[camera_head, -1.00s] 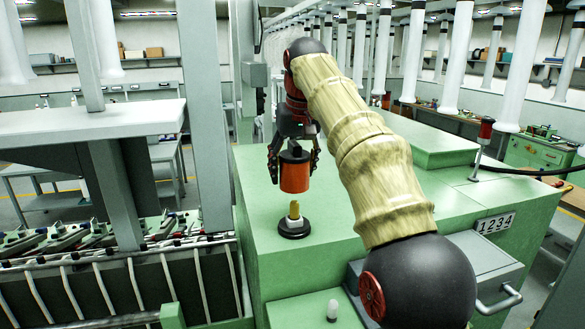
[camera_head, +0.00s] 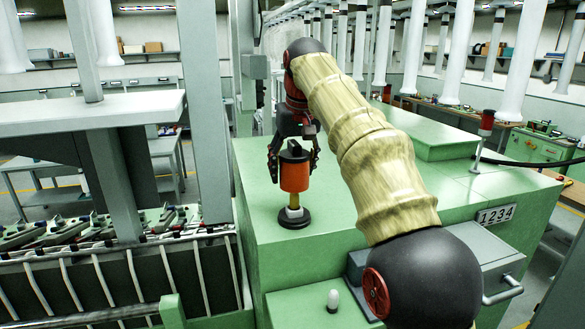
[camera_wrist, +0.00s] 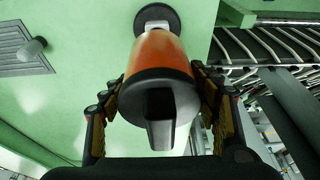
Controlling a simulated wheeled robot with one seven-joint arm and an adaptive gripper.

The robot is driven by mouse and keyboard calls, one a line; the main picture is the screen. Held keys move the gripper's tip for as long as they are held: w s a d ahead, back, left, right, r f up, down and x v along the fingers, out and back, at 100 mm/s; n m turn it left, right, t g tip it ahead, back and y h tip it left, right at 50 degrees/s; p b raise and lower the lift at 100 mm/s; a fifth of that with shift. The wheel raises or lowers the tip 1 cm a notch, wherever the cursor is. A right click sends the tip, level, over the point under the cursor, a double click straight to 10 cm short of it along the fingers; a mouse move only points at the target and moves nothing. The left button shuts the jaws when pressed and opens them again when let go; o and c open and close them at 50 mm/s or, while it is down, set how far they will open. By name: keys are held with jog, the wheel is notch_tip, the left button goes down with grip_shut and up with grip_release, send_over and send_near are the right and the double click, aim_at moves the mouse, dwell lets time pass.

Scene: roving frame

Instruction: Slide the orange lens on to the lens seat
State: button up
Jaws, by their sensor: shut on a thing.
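The orange lens (camera_head: 295,177) is a short cylinder with a dark cap, held upright by my gripper (camera_head: 293,150). In the wrist view the orange lens (camera_wrist: 160,52) sits between the two fingers of my gripper (camera_wrist: 158,100), which are shut on it. The lens seat (camera_head: 294,218) has a round black base and a pale block with a yellowish post on the green cabinet top. The lens is straight above the seat; its lower edge hides the post's top. In the wrist view the seat (camera_wrist: 157,17) shows just beyond the lens. Whether they touch is unclear.
The green cabinet top (camera_head: 345,200) is clear around the seat. A grey box with a handle (camera_head: 487,275) and a small white-capped knob (camera_head: 333,300) are at its front. A raised green block (camera_head: 430,143) stands behind right. Grey machine posts (camera_head: 205,120) rise at left.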

aim_at(293, 198)
jog(key=shift+f, duration=0.15)
dwell(0.5)
jog(key=shift+f+b, duration=0.85)
jog(key=shift+f, duration=0.55)
jog(key=shift+f, duration=0.1)
dwell(0.4)
jog(key=shift+f+b, duration=0.45)
jog(key=shift+f, duration=0.55)
jog(key=shift+f, duration=0.1)
dwell(0.8)
jog(key=shift+f, duration=0.4)
jog(key=shift+f+b, duration=0.7)
jog(key=shift+f, duration=0.35)
jog(key=o, duration=1.3)
jog(key=shift+c, duration=0.2)
jog(key=shift+o, duration=1.1)
